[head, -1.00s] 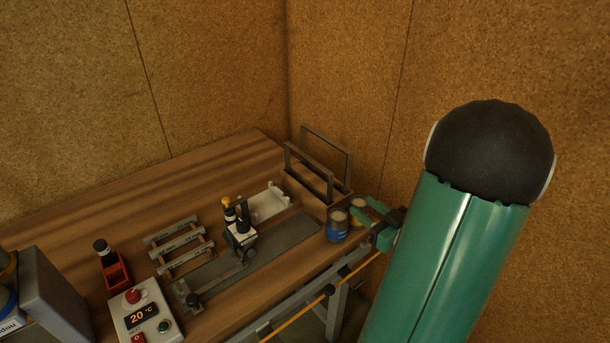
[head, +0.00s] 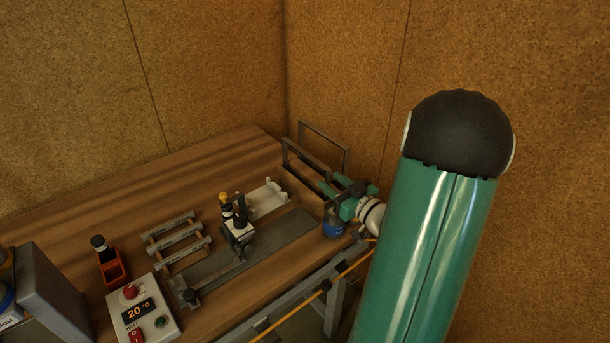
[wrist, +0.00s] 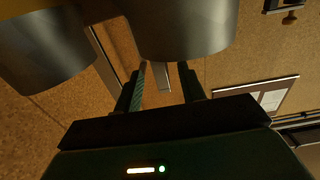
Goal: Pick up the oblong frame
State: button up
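Two thin dark rectangular frames stand upright at the right end of the bench: a nearer one (head: 303,157) and a farther one (head: 325,127). I cannot tell which one is the oblong frame. My gripper (head: 328,187) is beside their right-hand side, above the tins, and covers part of them. In the wrist view, my gripper (wrist: 161,88) has its two fingers apart. A pale bar end (wrist: 160,78) shows between them, perhaps part of a frame. I see no clear contact, and large grey cylinders hide much of that area.
A blue tin (head: 333,226) stands under my gripper. A grey plate with a black-topped fixture (head: 238,228), a ladder-like rack (head: 178,240) and a control box (head: 143,310) are farther left. Cork walls close off the back. The bench's rear left is clear.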

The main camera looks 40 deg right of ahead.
jog(key=w, duration=0.2)
jog(key=shift+w, duration=0.4)
jog(key=shift+c, duration=0.2)
grip_shut()
